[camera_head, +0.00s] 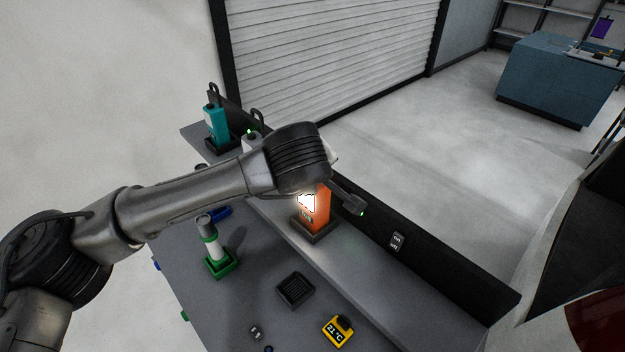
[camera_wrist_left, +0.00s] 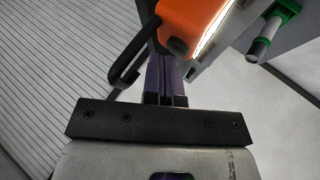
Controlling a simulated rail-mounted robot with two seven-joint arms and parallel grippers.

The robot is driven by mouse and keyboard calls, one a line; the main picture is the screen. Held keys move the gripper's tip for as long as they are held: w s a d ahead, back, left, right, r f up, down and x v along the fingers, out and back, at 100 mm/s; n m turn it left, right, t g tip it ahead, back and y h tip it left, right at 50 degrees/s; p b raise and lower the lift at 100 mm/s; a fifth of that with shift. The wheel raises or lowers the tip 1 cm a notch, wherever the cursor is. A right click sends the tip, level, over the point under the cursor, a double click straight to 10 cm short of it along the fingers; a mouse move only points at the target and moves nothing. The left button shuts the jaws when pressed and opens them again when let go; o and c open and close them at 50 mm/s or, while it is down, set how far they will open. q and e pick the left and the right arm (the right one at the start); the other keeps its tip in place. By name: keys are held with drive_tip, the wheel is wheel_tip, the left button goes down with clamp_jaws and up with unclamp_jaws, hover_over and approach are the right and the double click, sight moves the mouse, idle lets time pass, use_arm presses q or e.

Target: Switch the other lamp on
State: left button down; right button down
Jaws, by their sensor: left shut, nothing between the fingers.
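An orange lamp (camera_head: 321,206) stands upright in a dark base on the raised shelf, its front panel glowing white. It also shows in the left wrist view (camera_wrist_left: 190,22), with a bright strip along one side. A teal lamp (camera_head: 217,126) with a black hook stands at the shelf's far left end and shows no glow. My left wrist is above the orange lamp and hides its top. My left gripper (camera_wrist_left: 166,78) is shut and empty, its fingertips close beside the orange lamp; I cannot tell if they touch. My right gripper is out of view.
A pale device (camera_head: 251,141) with a green light is partly behind my arm. A green-and-white torch (camera_head: 213,248), a black tray (camera_head: 295,290) and a yellow thermometer (camera_head: 338,331) stand on the lower bench. A switch (camera_head: 397,241) is on the dark back panel. The shelf's right part is clear.

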use_arm(q)
drive_tip(key=shift+r, duration=0.1)
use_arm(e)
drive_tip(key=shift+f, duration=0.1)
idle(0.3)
use_arm(q)
drive_tip(key=shift+r, duration=0.3)
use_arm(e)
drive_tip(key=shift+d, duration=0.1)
use_arm(q)
drive_tip(key=shift+r, duration=0.2)
